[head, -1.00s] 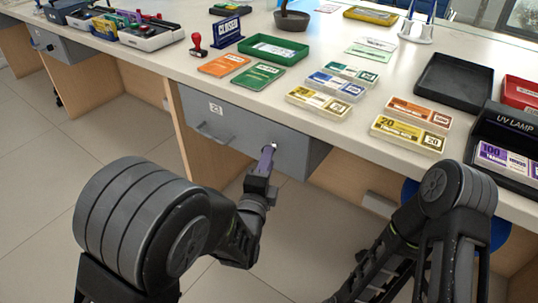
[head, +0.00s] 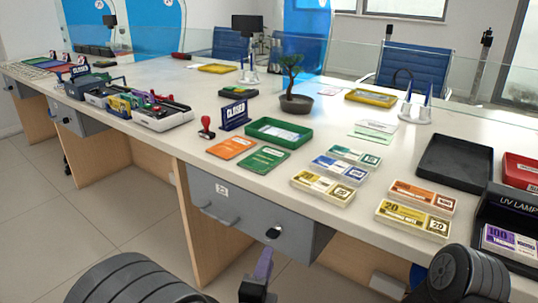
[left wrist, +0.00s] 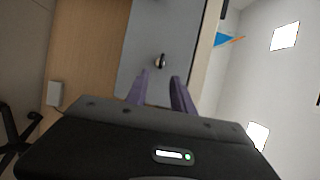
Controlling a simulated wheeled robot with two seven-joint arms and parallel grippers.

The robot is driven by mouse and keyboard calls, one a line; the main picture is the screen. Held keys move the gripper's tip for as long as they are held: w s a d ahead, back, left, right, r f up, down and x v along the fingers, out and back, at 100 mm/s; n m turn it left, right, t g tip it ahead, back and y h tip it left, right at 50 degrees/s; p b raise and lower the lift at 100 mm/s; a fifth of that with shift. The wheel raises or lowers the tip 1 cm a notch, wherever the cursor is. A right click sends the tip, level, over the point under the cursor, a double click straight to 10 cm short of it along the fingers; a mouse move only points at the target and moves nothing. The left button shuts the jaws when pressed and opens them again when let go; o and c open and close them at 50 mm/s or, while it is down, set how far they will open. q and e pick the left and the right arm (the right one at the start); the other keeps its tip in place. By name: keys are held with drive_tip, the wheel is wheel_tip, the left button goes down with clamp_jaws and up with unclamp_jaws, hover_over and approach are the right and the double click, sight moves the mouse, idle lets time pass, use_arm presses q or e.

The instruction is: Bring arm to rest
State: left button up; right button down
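My left gripper (head: 265,254) is at the bottom of the head view, in front of the grey drawer (head: 238,206) under the counter. In the left wrist view my left gripper (left wrist: 161,82) has its two purple fingers apart with nothing between them. The drawer's small lock or key (left wrist: 160,61) lies just beyond the fingertips there, apart from them. The lock also shows in the head view (head: 273,233). The drawer looks shut. Of my right arm, only a dark rounded link shows at the lower right; its gripper is out of view.
The counter edge (head: 345,222) runs above the drawer. On top are banknote packs (head: 413,220), a green tray (head: 279,131), a black tray (head: 456,163), a red stamp (head: 206,127) and a UV lamp box (head: 508,213). Open floor (head: 75,217) lies to the left.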

use_arm(q)
drive_tip(key=s+d+f+n+g, duration=0.1)
drive_tip(key=s+f+n+g, duration=0.35)
drive_tip(key=f, duration=0.45)
drive_tip(key=s+d+f+n+g, duration=0.1)
drive_tip(key=s+f+n+g, duration=0.25)
drive_tip(key=f+n, duration=0.45)
drive_tip(key=s+a+f+n+g, duration=0.4)
drive_tip(key=s+f+n, duration=0.1)
drive_tip(key=s+f, duration=0.35)
drive_tip(key=s+a+f+n+g, duration=0.5)
drive_tip(key=s+f, duration=0.2)
drive_tip(key=f, duration=0.3)
wheel_tip(320, 180, up, 26)
drive_tip(key=s+p, duration=0.1)
drive_tip(key=p, duration=2.5)
drive_tip(key=shift+d+r, duration=0.2)
drive_tip(key=shift+d, duration=0.05)
drive_tip(key=shift+o, duration=0.3)
